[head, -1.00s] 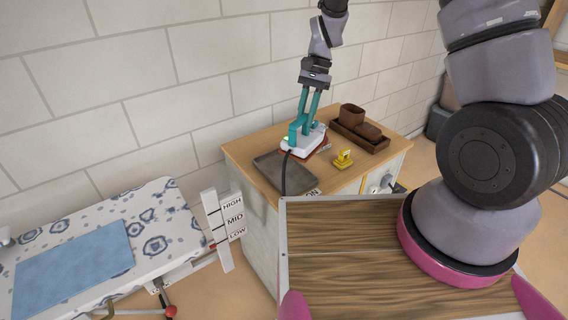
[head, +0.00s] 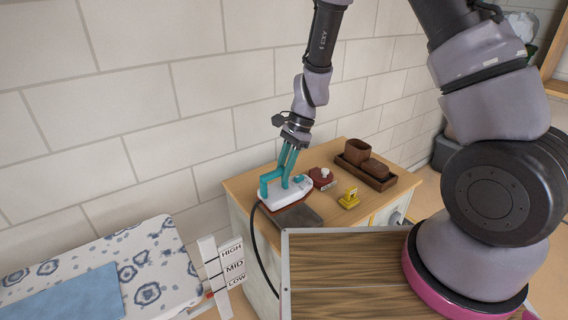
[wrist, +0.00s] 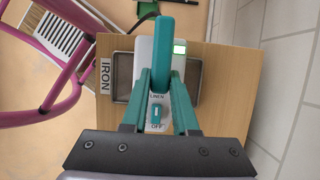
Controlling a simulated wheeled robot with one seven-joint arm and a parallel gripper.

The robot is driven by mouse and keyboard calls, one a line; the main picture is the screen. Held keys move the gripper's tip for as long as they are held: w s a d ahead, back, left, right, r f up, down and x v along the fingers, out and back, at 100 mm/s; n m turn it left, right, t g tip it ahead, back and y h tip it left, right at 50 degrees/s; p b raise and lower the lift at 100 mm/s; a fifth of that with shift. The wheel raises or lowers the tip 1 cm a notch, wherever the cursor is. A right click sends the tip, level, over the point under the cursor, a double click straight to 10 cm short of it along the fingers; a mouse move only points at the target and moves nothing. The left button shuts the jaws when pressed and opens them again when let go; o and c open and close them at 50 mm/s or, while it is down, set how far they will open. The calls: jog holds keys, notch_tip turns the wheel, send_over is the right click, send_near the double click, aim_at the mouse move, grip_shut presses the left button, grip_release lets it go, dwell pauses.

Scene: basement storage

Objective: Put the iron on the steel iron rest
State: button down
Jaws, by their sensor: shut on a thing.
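The white iron (head: 290,194) has a teal handle and a dark cord hanging from its rear. My gripper (head: 286,177) is shut on the handle, and the wrist view also shows the handle (wrist: 163,55) between the teal fingers. The steel iron rest (head: 299,218) is a flat grey plate on the cabinet top. The iron is over its back left part and hides some of it. In the wrist view the rest (wrist: 122,91) shows left of the iron, beside an IRON label (wrist: 106,78). I cannot tell whether the iron touches the rest.
A red block with a white knob (head: 322,177), a yellow item (head: 349,199) and a brown tray (head: 390,182) with brown containers stand right of the iron on the wooden cabinet top (head: 333,153). A patterned ironing board (head: 160,250) and a HIGH/MID/LOW sign (head: 233,266) are at left.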

aim_at(284, 188)
jog(key=shift+f, duration=1.9)
jog(key=shift+f, duration=0.5)
jog(key=c, duration=0.7)
grip_release()
jog(key=w+d+r+n+t, duration=0.1)
jog(key=d+r, duration=0.3)
jog(key=r, duration=0.8)
jog(key=w+d+r+n+t, duration=0.1)
jog(key=d+r, duration=0.4)
jog(key=r, duration=0.6)
jog(key=s+d+r+n+t, duration=0.1)
jog(key=s+d+r+t, duration=0.1)
jog(key=s+d+r, duration=0.2)
jog(key=s+d+r+n+t+h, duration=0.1)
jog(key=s+d+r+n+t, duration=0.1)
jog(key=s+d+r, duration=0.3)
jog(key=s+d+r+n+t, duration=0.2)
jog(key=d+r, duration=0.4)
jog(key=r, duration=0.3)
jog(key=shift+s+r+t+h, duration=0.2)
jog(key=shift+s+t, duration=0.25)
jog(key=shift+s, duration=0.2)
jog(key=shift+s+r+t+h, duration=0.1)
jog(key=shift+s+t+h, duration=0.1)
jog(key=shift+s+t, duration=0.35)
